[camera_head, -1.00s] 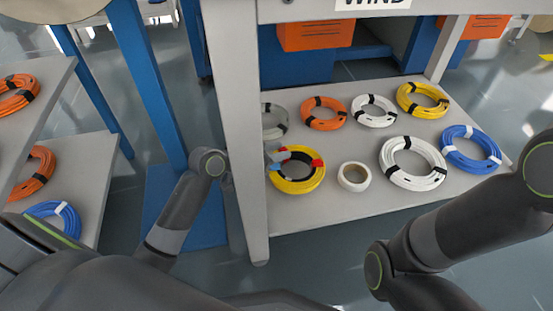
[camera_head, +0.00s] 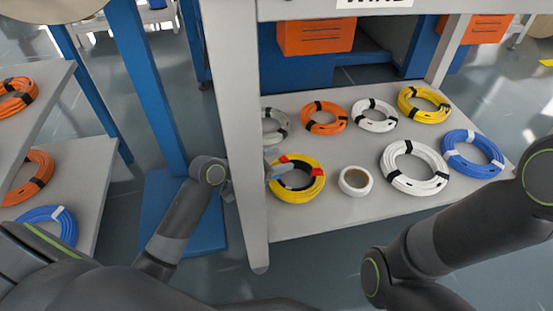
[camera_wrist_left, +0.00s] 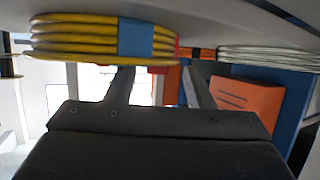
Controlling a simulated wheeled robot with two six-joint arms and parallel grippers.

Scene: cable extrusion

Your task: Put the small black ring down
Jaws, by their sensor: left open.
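A small black ring (camera_head: 297,181) appears as a dark band inside the yellow coil (camera_head: 317,185) with red tape, on the lower shelf. I cannot tell whether it lies flat on the shelf. My left gripper (camera_head: 273,165) is at the coil's left edge, partly hidden by the table leg. In the left wrist view, my left gripper (camera_wrist_left: 158,78) is open with nothing between its fingers, close to the yellow coil (camera_wrist_left: 75,38) with blue tape. The black ring is not clear there. My right arm shows at the right; its gripper is out of view.
The shelf (camera_head: 330,217) also holds a small white roll (camera_head: 369,181), white coils (camera_head: 437,176), an orange coil (camera_head: 341,120), a blue coil (camera_head: 488,151) and another yellow coil (camera_head: 441,106). The pale table leg (camera_head: 237,130) stands close to my left arm.

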